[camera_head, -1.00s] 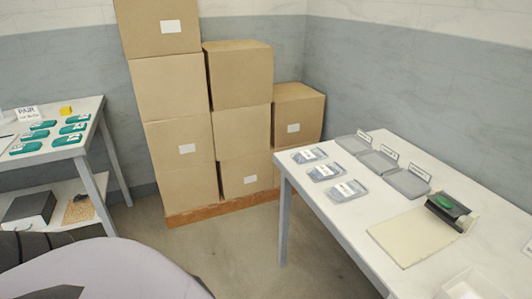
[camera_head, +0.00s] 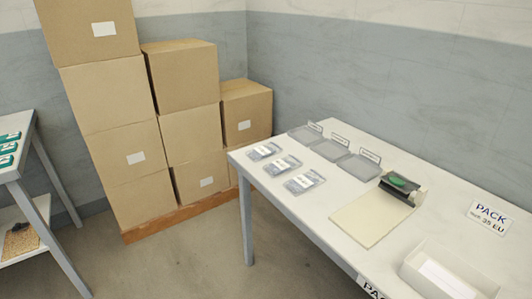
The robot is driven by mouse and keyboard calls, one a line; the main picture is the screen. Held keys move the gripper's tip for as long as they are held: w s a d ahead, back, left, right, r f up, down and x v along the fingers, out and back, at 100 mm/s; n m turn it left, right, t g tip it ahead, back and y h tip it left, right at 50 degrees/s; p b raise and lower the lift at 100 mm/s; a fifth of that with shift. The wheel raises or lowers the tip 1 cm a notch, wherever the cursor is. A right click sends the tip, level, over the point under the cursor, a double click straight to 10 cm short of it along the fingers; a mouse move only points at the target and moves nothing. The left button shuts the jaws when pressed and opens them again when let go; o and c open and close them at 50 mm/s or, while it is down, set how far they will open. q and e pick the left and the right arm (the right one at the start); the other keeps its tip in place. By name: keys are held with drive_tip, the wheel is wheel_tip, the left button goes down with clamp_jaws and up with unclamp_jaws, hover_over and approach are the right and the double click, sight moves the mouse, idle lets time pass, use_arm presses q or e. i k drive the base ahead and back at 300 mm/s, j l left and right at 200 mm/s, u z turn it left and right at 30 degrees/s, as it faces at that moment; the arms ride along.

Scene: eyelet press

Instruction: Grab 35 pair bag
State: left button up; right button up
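Three small grey-blue bags with white labels lie in a row near the left edge of the right table: a far one (camera_head: 263,151), a middle one (camera_head: 282,165) and a near one (camera_head: 304,181). Their label print is too small to read, so I cannot tell which is marked 35. Several green packs (camera_head: 8,148) lie on the left table, partly cut off by the picture edge. Neither of my grippers is in view.
The right table (camera_head: 320,215) holds three grey trays (camera_head: 357,167) with signs, a pale board (camera_head: 372,216), a black press with a green top (camera_head: 402,184), a white box (camera_head: 450,262) and a "PACK" sign (camera_head: 487,217). Stacked cartons (camera_head: 190,140) stand behind clear floor.

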sight(262, 152)
drive_tip(key=j+z, duration=0.1)
drive_tip(key=z, duration=0.6)
drive_tip(key=i+j+z, duration=0.15)
drive_tip(key=j+z, duration=0.6)
drive_tip(key=j, duration=0.3)
drive_tip(key=i+j+z, duration=0.15)
drive_tip(key=j, duration=0.25)
